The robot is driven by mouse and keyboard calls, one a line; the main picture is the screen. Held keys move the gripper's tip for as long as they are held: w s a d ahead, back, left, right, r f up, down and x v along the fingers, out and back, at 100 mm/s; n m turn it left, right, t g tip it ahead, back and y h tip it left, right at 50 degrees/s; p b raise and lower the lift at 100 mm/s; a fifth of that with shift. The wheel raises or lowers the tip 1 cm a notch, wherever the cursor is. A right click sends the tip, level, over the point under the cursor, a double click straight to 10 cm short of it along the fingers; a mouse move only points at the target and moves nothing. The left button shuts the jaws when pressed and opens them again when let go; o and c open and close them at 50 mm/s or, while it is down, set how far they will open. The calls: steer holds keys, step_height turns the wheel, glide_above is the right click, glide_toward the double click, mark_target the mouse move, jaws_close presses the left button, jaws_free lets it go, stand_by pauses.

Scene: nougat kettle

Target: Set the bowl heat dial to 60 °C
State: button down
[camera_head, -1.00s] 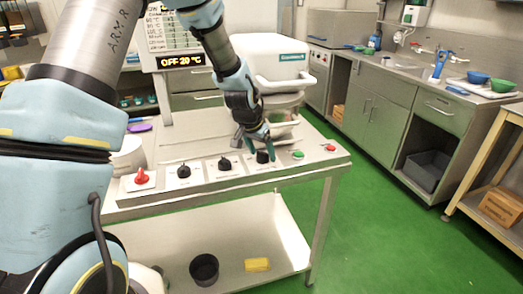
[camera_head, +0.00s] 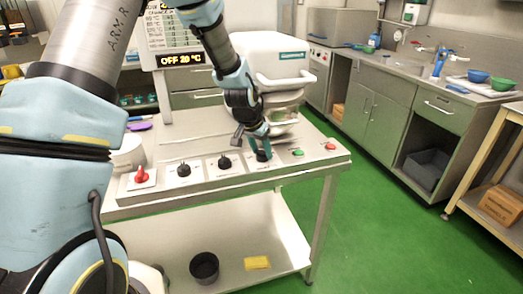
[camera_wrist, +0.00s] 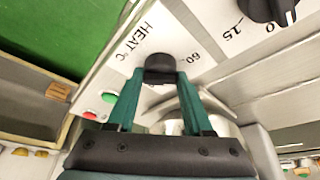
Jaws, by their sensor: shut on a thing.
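The bowl heat dial (camera_wrist: 160,64) is a black knob on a pale plate marked "HEAT °C", with "60" printed to its right in the wrist view. My gripper (camera_wrist: 158,78) has its two green fingers shut on the knob, one on each side. The dial's pointer cannot be made out. In the head view the dial (camera_head: 263,156) is the rightmost black knob on the front panel, with my gripper (camera_head: 258,144) reaching down onto it. The display (camera_head: 181,59) reads "OFF 20 °C".
To the dial's left are two more black knobs (camera_head: 224,162) (camera_head: 184,170) and a red knob (camera_head: 141,175). Close on its right are a green button (camera_head: 298,152) and a red button (camera_head: 330,146). A white machine (camera_head: 275,62) stands behind the panel.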

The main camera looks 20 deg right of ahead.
steer(key=shift+s+d+f+n+t+b, duration=0.15)
steer(key=shift+n+t+b, duration=0.15)
steer(key=shift+n+b, duration=0.7)
steer(key=shift+n+t+y+b, duration=0.35)
steer(key=shift+n+y, duration=0.35)
steer(key=shift+n, duration=0.6)
steer(key=shift+c, duration=1.5)
jaws_free()
steer(key=shift+r, duration=0.25)
steer(key=b+v, duration=0.2)
steer(key=v, duration=0.8)
steer(key=shift+r, duration=0.3)
